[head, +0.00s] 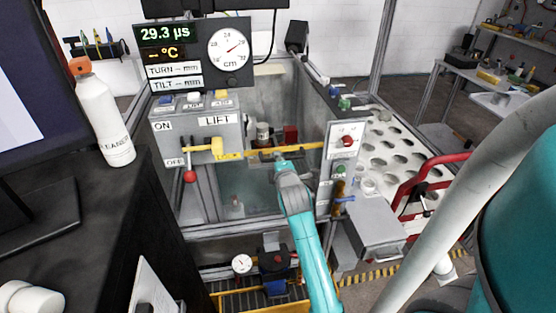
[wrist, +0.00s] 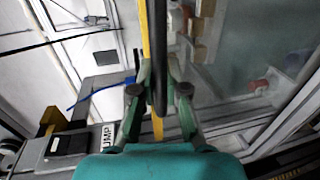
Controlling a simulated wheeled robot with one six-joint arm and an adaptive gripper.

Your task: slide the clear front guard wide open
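The clear front guard (head: 245,200) spans the tank's front between the two control panels, below a yellow top edge (head: 310,146). The yellow edge also shows in the wrist view (wrist: 146,30), running between my fingers. My gripper (head: 279,161) is at the middle of that edge, at the end of my teal arm. In the wrist view, my fingers (wrist: 157,65) lean inward on both sides of a dark upright handle bar (wrist: 158,40) and look shut on it. The exact finger contact is hard to see. The guard stands across the tank opening.
The left control box (head: 215,135) has a yellow lever and a red knob. The right panel (head: 345,150) has buttons and a grey shelf. A white bottle (head: 103,120) stands on the dark bench at left. A perforated white table (head: 395,150) and red handles are at right.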

